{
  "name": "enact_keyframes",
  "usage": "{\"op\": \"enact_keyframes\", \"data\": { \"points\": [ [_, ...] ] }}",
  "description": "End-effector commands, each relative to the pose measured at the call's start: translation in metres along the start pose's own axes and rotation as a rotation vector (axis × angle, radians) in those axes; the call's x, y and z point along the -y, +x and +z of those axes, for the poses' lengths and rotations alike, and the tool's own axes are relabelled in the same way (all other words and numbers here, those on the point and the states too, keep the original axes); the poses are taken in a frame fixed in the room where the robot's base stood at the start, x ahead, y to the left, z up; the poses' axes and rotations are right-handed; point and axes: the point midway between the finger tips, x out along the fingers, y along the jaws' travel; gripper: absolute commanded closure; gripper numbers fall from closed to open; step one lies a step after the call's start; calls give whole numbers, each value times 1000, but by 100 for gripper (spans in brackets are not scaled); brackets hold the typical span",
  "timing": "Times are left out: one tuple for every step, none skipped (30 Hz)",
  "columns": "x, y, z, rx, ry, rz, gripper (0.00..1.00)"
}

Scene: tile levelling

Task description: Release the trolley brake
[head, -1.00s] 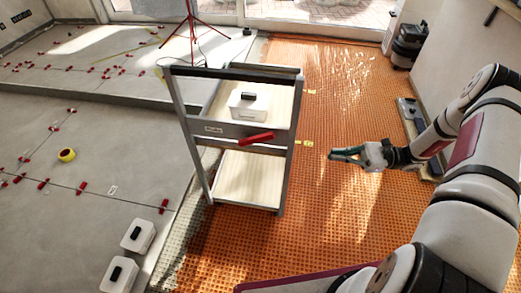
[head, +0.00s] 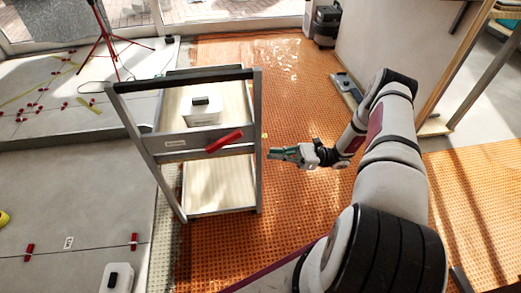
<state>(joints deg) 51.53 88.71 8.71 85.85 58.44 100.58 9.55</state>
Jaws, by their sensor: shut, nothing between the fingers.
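The grey metal trolley (head: 150,168) stands left of centre in the head view, on the edge of the orange mat. A red brake lever (head: 225,141) sits on its front crossbar, slanting up to the right. A white box with a black handle (head: 200,108) rests on the upper wooden shelf. My gripper (head: 272,153) is shut and empty. In the picture it is just right of the trolley's right post and a little lower than the lever. It appears apart from the lever; the exact depth gap cannot be told.
Orange studded matting (head: 300,85) lies open behind and right of the trolley. A raised grey tiled floor (head: 75,190) with red clips is at left, with another white box (head: 116,280) at the bottom. A red tripod (head: 105,35) stands at the back left. A wooden frame (head: 465,60) stands at right.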

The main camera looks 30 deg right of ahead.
Motion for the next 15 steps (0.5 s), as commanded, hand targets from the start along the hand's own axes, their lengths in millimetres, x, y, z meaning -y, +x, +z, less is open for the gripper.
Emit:
{"op": "enact_keyframes", "data": {
  "points": [
    [0, 8, 1, 1, 2, 3, 100],
    [0, 12, 1, 1, 2, 3, 100],
    [-1, 19, 1, 2, 2, 4, 100],
    [-1, 25, 1, 1, 1, 4, 100],
    [-1, 31, 1, 1, 1, 4, 100],
    [-1, 39, 1, 1, 2, 4, 100],
    [-1, 45, 1, 1, 2, 5, 100],
    [-1, 51, 1, 1, 1, 5, 100],
    [-1, 59, 1, 1, 1, 4, 100],
    [-1, 65, 1, 1, 1, 5, 100],
    [-1, 71, 1, 2, 2, 5, 100],
    [-1, 78, 0, 1, 2, 4, 100],
    [-1, 84, 0, 0, 1, 4, 100],
    [-1, 89, 1, 0, 1, 5, 100],
    [-1, 95, 3, 0, -1, 4, 100]
  ]
}}
